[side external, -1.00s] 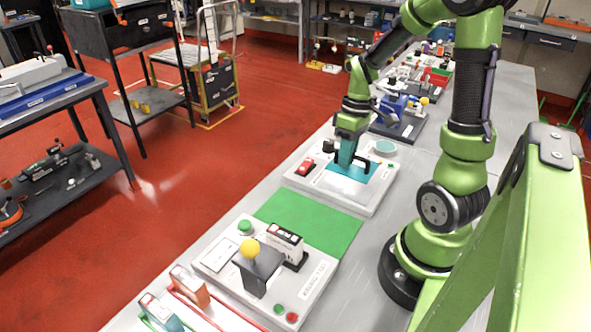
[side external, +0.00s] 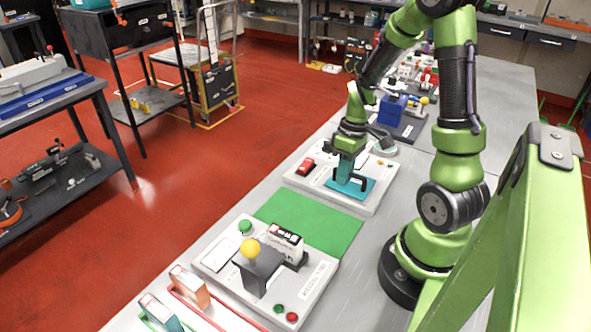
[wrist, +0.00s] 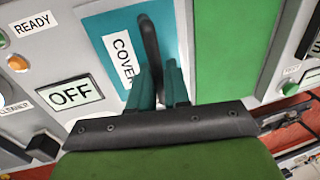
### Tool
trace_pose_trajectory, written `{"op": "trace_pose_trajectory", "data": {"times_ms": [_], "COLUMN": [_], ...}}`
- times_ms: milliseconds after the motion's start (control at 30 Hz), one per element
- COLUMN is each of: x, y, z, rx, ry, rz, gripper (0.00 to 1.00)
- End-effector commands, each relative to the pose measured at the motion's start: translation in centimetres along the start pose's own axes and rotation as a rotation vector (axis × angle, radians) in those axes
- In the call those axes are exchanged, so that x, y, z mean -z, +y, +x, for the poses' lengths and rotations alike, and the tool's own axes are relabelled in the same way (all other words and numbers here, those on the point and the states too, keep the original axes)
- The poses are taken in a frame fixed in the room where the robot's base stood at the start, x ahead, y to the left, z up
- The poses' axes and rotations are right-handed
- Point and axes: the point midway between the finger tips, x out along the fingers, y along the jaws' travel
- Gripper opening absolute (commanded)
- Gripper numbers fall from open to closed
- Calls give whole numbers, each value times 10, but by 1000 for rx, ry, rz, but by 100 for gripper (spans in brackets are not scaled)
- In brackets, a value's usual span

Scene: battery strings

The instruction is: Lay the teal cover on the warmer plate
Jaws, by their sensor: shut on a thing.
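The teal cover (side external: 362,187) lies level over the plate area of the white warmer unit (side external: 372,206). It has a black arched handle, and in the wrist view the cover (wrist: 92,28) shows a white label reading COVER. My gripper (side external: 347,172) is shut on the cover's handle, with its teal fingers (wrist: 160,82) on the handle in the wrist view. The warmer plate is hidden beneath the cover. I cannot tell whether the cover touches it or hangs just above. The unit's display (wrist: 70,96) reads OFF.
A green mat (side external: 310,222) lies in front of the warmer unit. Nearer stands a grey tester (side external: 215,258) with a yellow knob (side external: 250,248). A red switch (side external: 306,165) sits on the warmer unit's left. A blue-block fixture (side external: 395,108) stands behind. Bare table lies to the right.

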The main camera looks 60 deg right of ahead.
Motion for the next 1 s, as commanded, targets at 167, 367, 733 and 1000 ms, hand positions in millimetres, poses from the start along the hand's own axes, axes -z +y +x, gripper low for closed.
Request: {"op": "trace_pose_trajectory", "data": {"times_ms": [167, 367, 733, 1000], "x": [0, 0, 0, 0], "y": [0, 0, 1, 1], "z": [0, 1, 4, 4], "rx": [0, 0, 1, 0], "ry": [0, 0, -1, 0], "rz": [0, 0, 0, 0], "gripper": [0, 0, 34, 46]}}
